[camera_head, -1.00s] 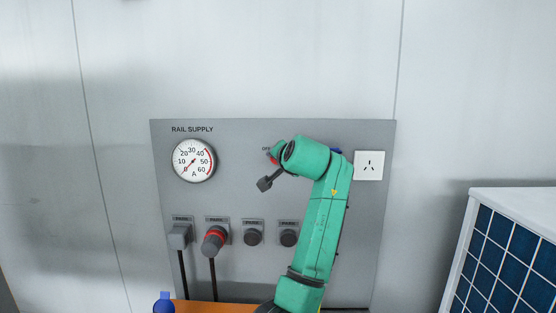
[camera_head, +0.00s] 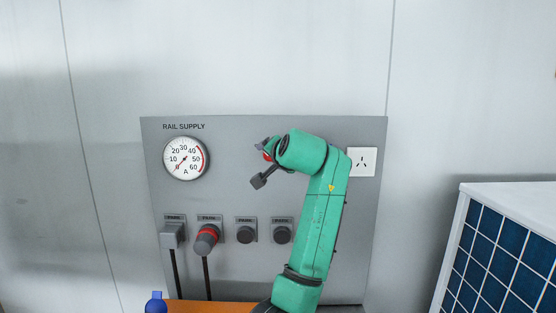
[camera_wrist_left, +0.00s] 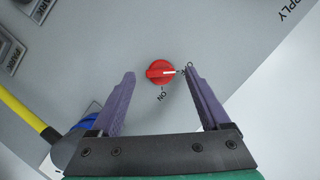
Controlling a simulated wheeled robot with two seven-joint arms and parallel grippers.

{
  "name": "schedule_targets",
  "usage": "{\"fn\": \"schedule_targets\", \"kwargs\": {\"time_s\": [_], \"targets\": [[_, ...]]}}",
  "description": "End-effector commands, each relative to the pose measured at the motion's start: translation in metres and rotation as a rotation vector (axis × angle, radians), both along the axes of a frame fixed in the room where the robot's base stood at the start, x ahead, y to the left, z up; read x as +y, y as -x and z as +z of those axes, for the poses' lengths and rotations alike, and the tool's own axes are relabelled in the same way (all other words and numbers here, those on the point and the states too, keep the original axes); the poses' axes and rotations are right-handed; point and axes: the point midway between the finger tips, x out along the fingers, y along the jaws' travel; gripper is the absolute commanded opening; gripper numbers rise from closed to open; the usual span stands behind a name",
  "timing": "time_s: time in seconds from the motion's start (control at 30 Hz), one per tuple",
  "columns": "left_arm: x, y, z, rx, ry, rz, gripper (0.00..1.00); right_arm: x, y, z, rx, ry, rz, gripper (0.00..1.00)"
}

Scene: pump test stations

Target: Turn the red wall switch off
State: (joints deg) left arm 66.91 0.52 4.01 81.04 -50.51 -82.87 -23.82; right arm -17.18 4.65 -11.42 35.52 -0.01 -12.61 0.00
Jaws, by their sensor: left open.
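The red rotary switch (camera_wrist_left: 160,72) is on the grey panel in the left wrist view, with its white mark pointing right toward a label partly covered by a finger. An "ON" label lies just below the knob. My left gripper (camera_wrist_left: 160,77) is open, with one purple finger to each side of the knob in the picture. Whether the fingers touch it I cannot tell. In the head view my left gripper (camera_head: 266,148) is at the panel, mostly hidden by my green arm, and only a bit of red switch shows. My right gripper is not in view.
The grey panel (camera_head: 222,190) carries a round gauge (camera_head: 185,159), several sockets along the bottom, a grey plug (camera_head: 172,236), a red-ringed plug (camera_head: 207,238) and a white outlet (camera_head: 362,162). A blue connector with yellow cable (camera_wrist_left: 35,122) is near the left finger. A white-framed blue-panelled unit (camera_head: 505,250) stands right.

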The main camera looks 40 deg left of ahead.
Motion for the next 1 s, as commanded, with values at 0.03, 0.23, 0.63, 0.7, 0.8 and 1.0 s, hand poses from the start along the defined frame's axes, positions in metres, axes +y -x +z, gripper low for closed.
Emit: {"fn": "schedule_targets", "kwargs": {"time_s": [0.03, 0.23, 0.63, 0.7, 0.8, 1.0], "targets": [[-0.010, 0.007, -0.002, -0.006, 0.001, -0.003, 0.80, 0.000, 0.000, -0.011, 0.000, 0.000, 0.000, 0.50], [-0.057, 0.042, 0.014, -0.006, 0.003, -0.005, 0.80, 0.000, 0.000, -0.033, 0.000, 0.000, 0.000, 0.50], [-0.098, 0.073, 0.033, 0.001, 0.004, 0.000, 0.80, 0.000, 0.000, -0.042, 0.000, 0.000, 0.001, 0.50], [-0.098, 0.073, 0.034, 0.001, 0.004, 0.000, 0.80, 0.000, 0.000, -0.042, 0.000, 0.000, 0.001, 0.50], [-0.098, 0.073, 0.034, 0.001, 0.004, 0.000, 0.80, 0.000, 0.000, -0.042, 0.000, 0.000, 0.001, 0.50], [-0.098, 0.073, 0.033, 0.001, 0.004, 0.000, 0.80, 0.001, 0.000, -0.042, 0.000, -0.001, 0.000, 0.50]]}}
